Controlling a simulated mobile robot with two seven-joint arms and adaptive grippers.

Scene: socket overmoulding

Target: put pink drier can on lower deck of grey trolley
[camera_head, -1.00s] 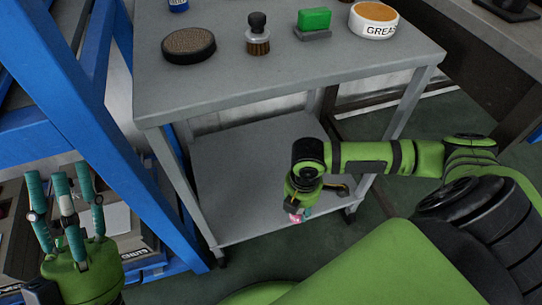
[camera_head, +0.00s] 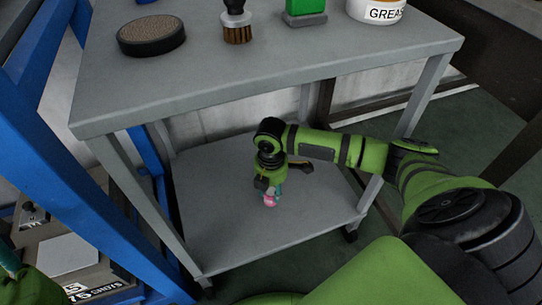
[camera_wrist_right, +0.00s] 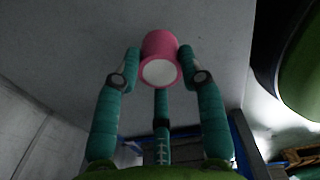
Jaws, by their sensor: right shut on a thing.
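The pink drier can (camera_head: 270,199) shows small in the head view, at the fingertips of my right gripper (camera_head: 271,190). In the right wrist view, the pink can (camera_wrist_right: 160,57) sits between the teal fingers of the right gripper (camera_wrist_right: 159,60), its pale round end facing the camera. The right gripper is shut on it, over the lower deck (camera_head: 225,235) of the grey trolley (camera_head: 270,85). I cannot tell whether the can touches the deck.
The trolley's top holds a round dark pad (camera_head: 151,35), a brush (camera_head: 236,24), a green block (camera_head: 305,10) and a grease tin (camera_head: 377,10). A dark object (camera_head: 300,166) lies on the lower deck beside the gripper. A blue rack (camera_head: 70,150) stands left. The deck's front left is bare.

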